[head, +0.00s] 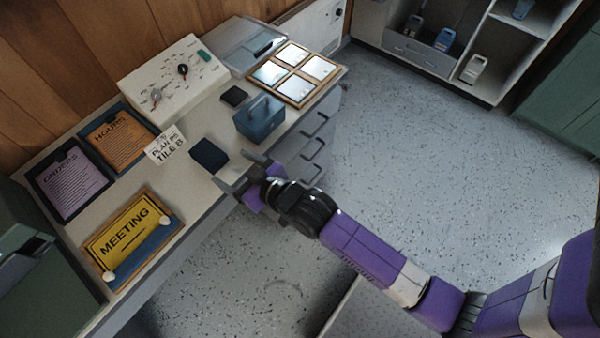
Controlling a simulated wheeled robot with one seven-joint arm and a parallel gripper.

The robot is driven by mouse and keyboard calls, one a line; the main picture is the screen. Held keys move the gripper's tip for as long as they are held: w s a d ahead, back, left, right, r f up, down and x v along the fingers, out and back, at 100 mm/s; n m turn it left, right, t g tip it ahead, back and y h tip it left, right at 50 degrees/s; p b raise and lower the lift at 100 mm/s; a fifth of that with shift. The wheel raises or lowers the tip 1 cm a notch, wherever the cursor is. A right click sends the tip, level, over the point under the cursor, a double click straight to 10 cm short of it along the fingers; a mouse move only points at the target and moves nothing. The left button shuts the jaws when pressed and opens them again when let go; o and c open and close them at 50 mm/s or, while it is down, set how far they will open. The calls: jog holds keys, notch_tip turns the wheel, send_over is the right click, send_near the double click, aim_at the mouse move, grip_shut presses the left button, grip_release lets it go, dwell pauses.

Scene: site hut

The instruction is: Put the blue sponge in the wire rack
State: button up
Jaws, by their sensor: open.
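I cannot single out a blue sponge for certain. A dark navy square pad (209,154) lies flat on the desk, just beyond my gripper. A small teal block (204,56) sits on the sloped white panel at the back. Neither is clearly a sponge. I see no thing that is plainly a wire rack. My gripper (238,173) is open at the desk's front edge, near the navy pad, with nothing visible between its fingers.
A blue box with a handle (260,120) stands right of the pad, near the front edge. A black pad (235,96), a tile tray (309,91), a grey case (228,48) and a MEETING sign (125,230) are also on the desk. Shelves (496,55) hold bottles. The floor (430,170) is clear.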

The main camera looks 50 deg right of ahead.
jog(key=s+f+v, duration=0.1)
jog(key=f+v, duration=0.1)
jog(key=v, duration=2.4)
jog(key=shift+s+a+f+t, duration=0.2)
jog(key=shift+s+f+t, duration=0.1)
jog(key=shift+s, duration=0.05)
jog(key=shift+o, duration=0.4)
jog(key=s+r, duration=0.6)
jog(key=shift+a+r, duration=0.25)
